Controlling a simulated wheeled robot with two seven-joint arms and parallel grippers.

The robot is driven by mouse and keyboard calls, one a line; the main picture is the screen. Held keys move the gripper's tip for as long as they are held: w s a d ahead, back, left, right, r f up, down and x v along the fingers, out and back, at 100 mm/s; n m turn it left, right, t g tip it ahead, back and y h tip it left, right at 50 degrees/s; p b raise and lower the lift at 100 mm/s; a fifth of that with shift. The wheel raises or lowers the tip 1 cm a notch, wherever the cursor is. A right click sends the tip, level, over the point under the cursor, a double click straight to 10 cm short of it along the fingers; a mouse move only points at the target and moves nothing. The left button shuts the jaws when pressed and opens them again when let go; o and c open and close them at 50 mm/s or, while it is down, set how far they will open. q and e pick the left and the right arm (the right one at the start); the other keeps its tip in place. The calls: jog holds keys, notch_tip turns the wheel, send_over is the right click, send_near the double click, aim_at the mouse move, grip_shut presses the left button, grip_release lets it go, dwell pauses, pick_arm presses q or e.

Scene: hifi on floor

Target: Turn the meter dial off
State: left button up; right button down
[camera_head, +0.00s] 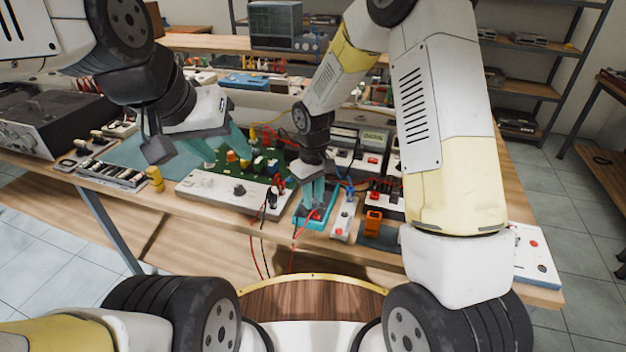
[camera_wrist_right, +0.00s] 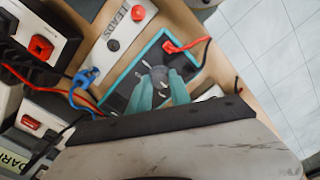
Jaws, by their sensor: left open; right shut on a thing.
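The meter (camera_head: 312,219) is a dark box with a teal rim near the front edge of the workbench. In the right wrist view the meter (camera_wrist_right: 122,87) has a round dark dial (camera_wrist_right: 161,78) on its face and a red plug at its top corner. My right gripper (camera_wrist_right: 163,92) has its teal fingers on both sides of the dial, closed on it. In the head view the right gripper (camera_head: 312,190) points down over the meter and hides the dial. My left gripper (camera_head: 185,152) is open and empty, above the bench left of the green circuit board.
The green circuit board (camera_head: 243,153) and a white panel with a knob (camera_head: 226,190) lie left of the meter. A white switch box (camera_head: 343,219) and an orange block (camera_head: 373,223) stand close on its right. Red and black leads (camera_head: 297,240) hang over the front edge.

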jog(key=c, duration=1.2)
grip_release()
jog(key=shift+r, duration=0.1)
notch_tip(320, 180, up, 8)
jog(key=shift+f, duration=0.2)
jog(key=s+d+r+m+t+y, duration=0.1)
jog(key=s+d+r+m+t, duration=0.1)
jog(key=s+d+r, duration=0.55)
jog(key=s+d+r+m+t+y, duration=0.1)
jog(key=s+d+r+m+t, duration=0.2)
jog(key=r, duration=0.7)
jog(key=s+d+r, duration=0.1)
jog(key=s, duration=0.2)
jog(key=s+d+m, duration=0.1)
jog(key=s, duration=0.2)
jog(key=s+d+r+m+t, duration=0.1)
jog(key=s, duration=0.2)
jog(key=shift+s+d+r, duration=0.25)
jog(key=shift+s+r, duration=0.05)
jog(key=shift+s, duration=0.05)
